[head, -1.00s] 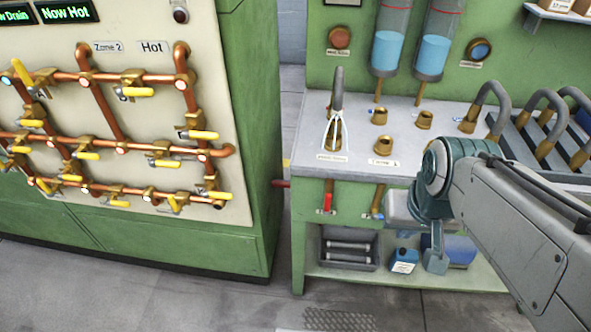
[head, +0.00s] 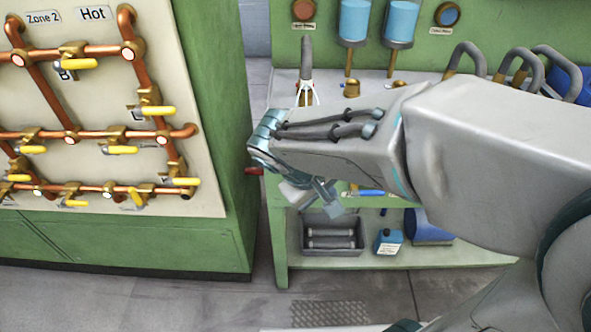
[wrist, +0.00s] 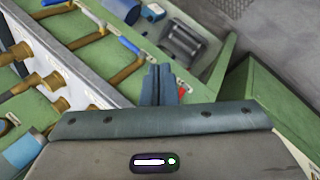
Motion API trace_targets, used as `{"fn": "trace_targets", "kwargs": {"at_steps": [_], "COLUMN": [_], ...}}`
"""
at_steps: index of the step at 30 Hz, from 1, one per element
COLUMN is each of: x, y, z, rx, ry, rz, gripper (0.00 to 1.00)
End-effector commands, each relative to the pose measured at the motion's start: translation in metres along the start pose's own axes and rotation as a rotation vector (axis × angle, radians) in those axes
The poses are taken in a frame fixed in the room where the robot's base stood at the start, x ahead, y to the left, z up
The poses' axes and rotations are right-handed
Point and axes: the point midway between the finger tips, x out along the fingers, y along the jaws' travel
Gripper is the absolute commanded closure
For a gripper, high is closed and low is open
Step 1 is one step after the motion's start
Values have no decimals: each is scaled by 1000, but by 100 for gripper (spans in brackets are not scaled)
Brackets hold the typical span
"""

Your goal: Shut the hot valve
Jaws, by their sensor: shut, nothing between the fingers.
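The panel labelled "Hot" (head: 93,13) stands at the left in the head view, with copper pipes and several yellow valve handles, one of them at upper right (head: 157,112). My gripper (head: 329,207) is in front of the bench's left end. In the wrist view my gripper (wrist: 160,70) is shut and empty, its fingers together. A red valve handle (wrist: 183,92) shows close beside the fingers, partly hidden; I cannot tell whether they touch. My arm hides this red handle in the head view. A blue valve handle (wrist: 131,47) is farther along the bench front.

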Motion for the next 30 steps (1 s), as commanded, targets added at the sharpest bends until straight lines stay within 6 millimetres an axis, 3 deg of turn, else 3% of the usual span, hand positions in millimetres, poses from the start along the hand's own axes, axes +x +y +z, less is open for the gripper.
{"fn": "trace_targets", "kwargs": {"at_steps": [1, 6, 11, 24, 30], "x": [12, 11, 4, 1, 19], "y": [-24, -72, -100, -105, -100], "z": [-17, -62, -84, -89, -94], "rx": [-79, -242, -315, -329, -328], "ry": [25, 133, 209, 230, 225], "rz": [56, 219, 296, 314, 314], "gripper": [100, 100, 100, 100, 100]}}
